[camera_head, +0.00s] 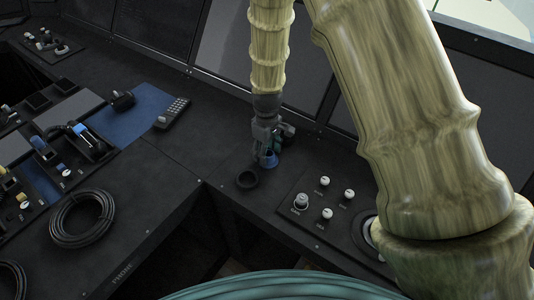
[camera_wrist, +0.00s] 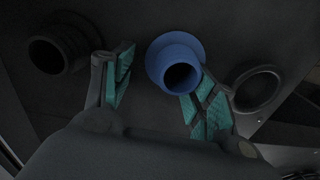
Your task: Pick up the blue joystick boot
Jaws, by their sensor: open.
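The blue joystick boot (camera_head: 268,158) stands on the dark console top, partly hidden by my gripper (camera_head: 270,145) in the head view. In the wrist view the blue boot (camera_wrist: 172,58) is a flanged ring with a dark round hole. My gripper (camera_wrist: 154,95) is open there, with a teal-padded finger on each side. The boot lies beyond the fingertips, closer to the right finger, and overlaps that finger's tip in the picture. I cannot tell whether they touch. Nothing is held between the fingers.
A black ring-shaped boot (camera_head: 247,179) sits just left of the blue one; it also shows in the wrist view (camera_wrist: 58,48). A round dark ring (camera_wrist: 257,88) lies to the right there. A knob panel (camera_head: 325,205), a coiled cable (camera_head: 82,218) and a keypad handset (camera_head: 172,112) are nearby.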

